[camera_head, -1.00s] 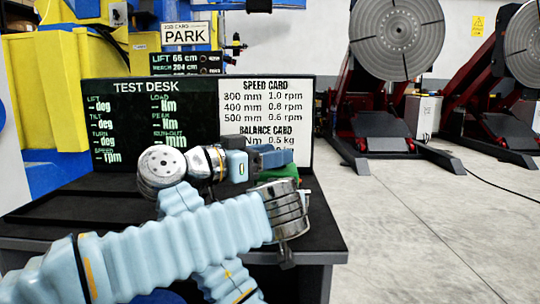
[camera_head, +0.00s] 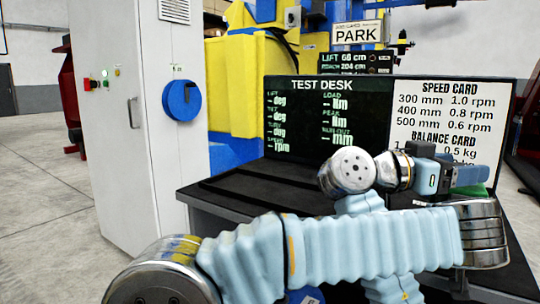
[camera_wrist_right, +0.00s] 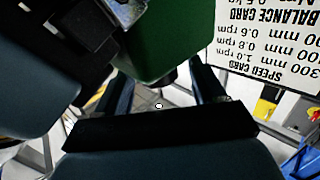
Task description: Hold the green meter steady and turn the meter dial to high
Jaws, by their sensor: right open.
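The green meter (camera_head: 474,190) is mostly hidden at the right of the desk in the head view; only a green strip shows behind my arm. In the right wrist view its green body (camera_wrist_right: 168,40) fills the top middle. My right gripper (camera_head: 462,175) is at the meter in the head view. Its two fingers stand apart in the right wrist view (camera_wrist_right: 160,90), with the green body just beyond them. I cannot tell whether they touch it. A dark blue-grey part with metal pieces blocks the upper left there. The dial cannot be made out.
The black test desk (camera_head: 225,198) carries a display board (camera_head: 300,100) with a white speed card (camera_head: 450,105) behind the meter. A light grey cabinet (camera_head: 135,170) with a blue round handle (camera_head: 181,99) stands left of the desk. Open floor (camera_head: 35,190) lies at far left.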

